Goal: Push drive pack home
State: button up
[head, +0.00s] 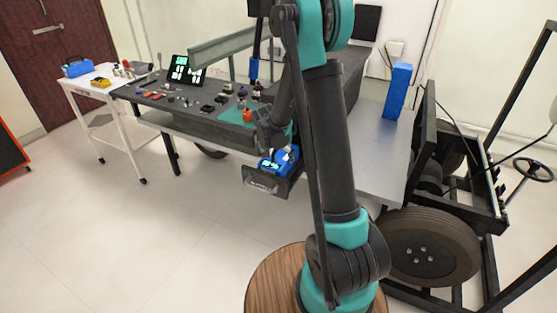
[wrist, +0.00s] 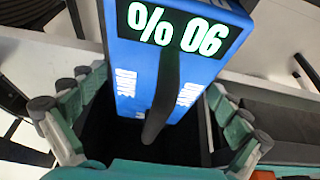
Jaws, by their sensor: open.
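The drive pack (wrist: 128,75) is a blue box with white lettering, a lit display reading "90 %" upside down, and a black handle bar. In the head view the blue pack (head: 283,157) sits at a dark bay (head: 266,184) below the front edge of the workbench. Dark walls of the bay show beside the pack in the wrist view. My gripper (wrist: 158,88) is open, with one finger on each side of the pack; I cannot tell whether they touch it. In the head view my arm partly hides the gripper. How deep the pack sits is unclear.
The dark workbench (head: 205,112) holds a lit screen (head: 187,70) and several small parts. A tall blue box (head: 397,92) stands on the grey tabletop (head: 365,145) to the right. A wheeled chassis frame (head: 430,245) stands at right, a white cart (head: 90,84) at left. Floor at front left is clear.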

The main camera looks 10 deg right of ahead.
aim_at(274, 151)
jog(key=v, duration=0.9)
jog(key=shift+r, duration=0.1)
jog(key=shift+s+d+r, duration=0.1)
jog(key=shift+s+r, duration=0.05)
jog(key=shift+s, duration=0.15)
jog(key=s+d+f+n+y, duration=0.1)
jog(key=s+d+n, duration=0.2)
jog(key=s, duration=1)
jog(key=s+d+f+n+y, duration=0.1)
jog(key=s+d+n, duration=0.2)
jog(key=s, duration=1)
jog(key=shift+s+d+n+t+y, duration=0.2)
jog(key=shift+n+t+y, duration=0.1)
jog(key=shift+n, duration=0.3)
jog(key=shift+w, duration=0.1)
